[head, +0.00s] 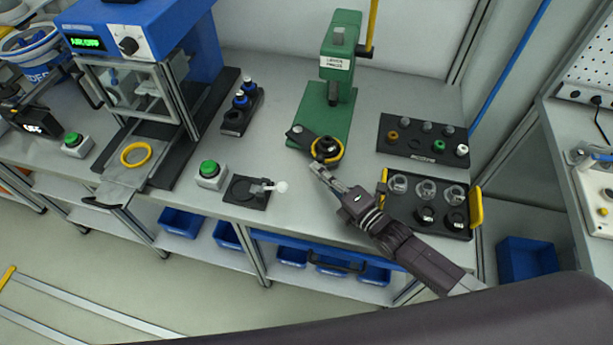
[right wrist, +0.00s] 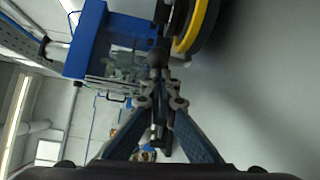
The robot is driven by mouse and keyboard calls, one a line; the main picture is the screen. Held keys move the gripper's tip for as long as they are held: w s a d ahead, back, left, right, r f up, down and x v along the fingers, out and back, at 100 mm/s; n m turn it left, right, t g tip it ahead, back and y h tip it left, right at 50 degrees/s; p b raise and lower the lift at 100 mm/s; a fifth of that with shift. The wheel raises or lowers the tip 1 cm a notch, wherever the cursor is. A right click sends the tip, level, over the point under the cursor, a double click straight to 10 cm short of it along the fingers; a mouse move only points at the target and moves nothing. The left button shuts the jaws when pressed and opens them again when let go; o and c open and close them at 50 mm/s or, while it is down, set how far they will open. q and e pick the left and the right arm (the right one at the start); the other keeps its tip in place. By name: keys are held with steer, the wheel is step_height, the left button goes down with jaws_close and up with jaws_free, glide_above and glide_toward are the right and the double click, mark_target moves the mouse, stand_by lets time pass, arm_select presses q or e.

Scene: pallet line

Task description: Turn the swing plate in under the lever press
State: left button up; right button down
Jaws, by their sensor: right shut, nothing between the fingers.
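The green lever press (head: 336,65) stands at the back of the bench, its yellow lever (head: 372,25) upright at its right side. The swing plate (head: 301,133) is a black arm with a yellow-ringed round seat (head: 327,149), out in front of the press base. In the right wrist view, a yellow-edged black disc (right wrist: 200,25) shows at the top, with a dark round knob (right wrist: 158,58) just beyond the fingertips. My right gripper (head: 317,168) is shut and empty, just in front of the seat; whether it touches the plate I cannot tell. My left gripper is out of view.
A black tray with yellow handles (head: 440,229) holds clear and black parts beside my right arm. A rack of small pegs (head: 424,150) stands behind it. Left are a fixture with a white ball knob (head: 281,187), a green button (head: 209,169) and a blue machine (head: 140,35).

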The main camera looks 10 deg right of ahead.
steer(key=shift+w, duration=0.35)
steer(key=shift+s+d, duration=0.2)
steer(key=shift+s, duration=0.1)
steer(key=shift+s+d, duration=0.15)
steer(key=shift+s, duration=0.2)
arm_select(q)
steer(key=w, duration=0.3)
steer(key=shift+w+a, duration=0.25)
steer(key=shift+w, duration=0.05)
arm_select(e)
steer(key=v, duration=1.1)
